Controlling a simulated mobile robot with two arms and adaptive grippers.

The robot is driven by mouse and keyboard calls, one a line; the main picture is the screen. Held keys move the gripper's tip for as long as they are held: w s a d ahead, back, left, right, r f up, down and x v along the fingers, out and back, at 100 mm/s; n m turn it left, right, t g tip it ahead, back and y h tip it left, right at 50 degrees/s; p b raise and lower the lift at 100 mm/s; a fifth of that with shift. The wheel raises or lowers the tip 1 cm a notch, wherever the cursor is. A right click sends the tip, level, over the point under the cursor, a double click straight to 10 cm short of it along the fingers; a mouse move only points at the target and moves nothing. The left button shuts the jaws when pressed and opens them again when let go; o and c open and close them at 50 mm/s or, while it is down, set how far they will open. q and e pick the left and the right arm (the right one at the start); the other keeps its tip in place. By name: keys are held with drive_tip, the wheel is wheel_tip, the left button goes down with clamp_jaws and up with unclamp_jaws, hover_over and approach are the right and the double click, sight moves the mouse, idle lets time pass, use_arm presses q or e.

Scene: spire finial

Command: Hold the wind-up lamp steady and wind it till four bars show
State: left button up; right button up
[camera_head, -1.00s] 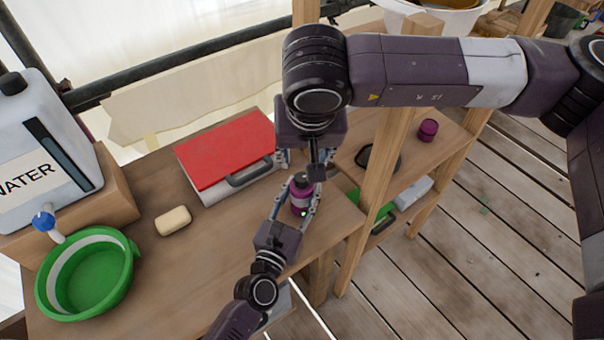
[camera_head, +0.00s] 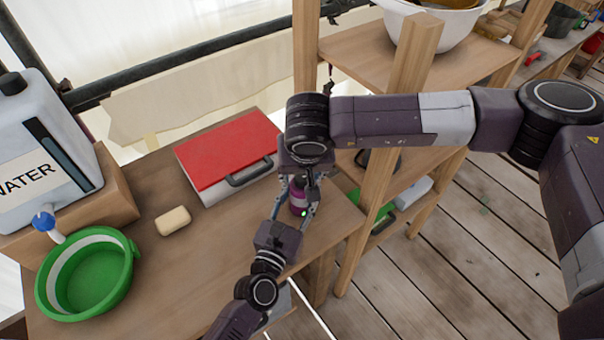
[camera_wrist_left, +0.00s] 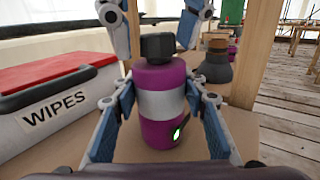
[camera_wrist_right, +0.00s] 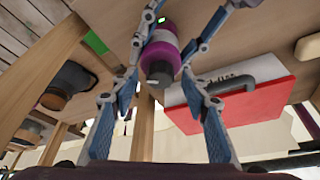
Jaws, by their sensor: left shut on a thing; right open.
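The wind-up lamp is a purple cylinder (camera_head: 298,198) with a grey band and a black knob on top. It stands upright on the bench. In the left wrist view the lamp (camera_wrist_left: 160,105) shows a small lit green indicator low on its side; its bars are too small to count. My left gripper (camera_head: 296,210) is shut on the lamp's body, one finger on each side. My right gripper (camera_head: 306,180) is open above it. In the right wrist view its fingers flank the knob (camera_wrist_right: 158,76), with gaps on both sides.
A red-lidded wipes box (camera_head: 228,150) is behind the lamp, left of my right gripper. A soap bar (camera_head: 173,221), a green basin (camera_head: 92,278) and a water container (camera_head: 40,150) stand further left. Wooden shelf posts (camera_head: 372,190) rise close on the right.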

drive_tip(key=shift+c, duration=0.3)
clamp_jaws()
drive_tip(key=m, duration=0.2)
drive_tip(key=m+h, duration=0.2)
drive_tip(key=m, duration=0.1)
drive_tip(key=shift+a+m, duration=0.25)
drive_tip(key=shift+m, duration=0.05)
drive_tip(key=m+h, duration=0.1)
drive_tip(key=m, duration=0.1)
drive_tip(key=m+g, duration=0.1)
drive_tip(key=m, duration=0.2)
drive_tip(key=shift+w+a+h, duration=0.1)
drive_tip(key=shift+w+h, duration=0.05)
drive_tip(key=shift+h, duration=0.25)
drive_tip(key=m+g, duration=0.1)
drive_tip(key=m, duration=0.2)
drive_tip(key=m+g+h, duration=0.1)
drive_tip(key=m, duration=0.2)
drive_tip(key=shift+w+m+g, duration=0.15)
drive_tip(key=shift+m+g, duration=0.15)
drive_tip(key=shift+m, duration=0.1)
drive_tip(key=m+g, duration=0.1)
drive_tip(key=m, duration=0.2)
drive_tip(key=m+g, duration=0.1)
drive_tip(key=m, duration=0.2)
drive_tip(key=shift+w+g, duration=0.15)
drive_tip(key=shift+g, duration=0.15)
drive_tip(key=shift+m, duration=0.3)
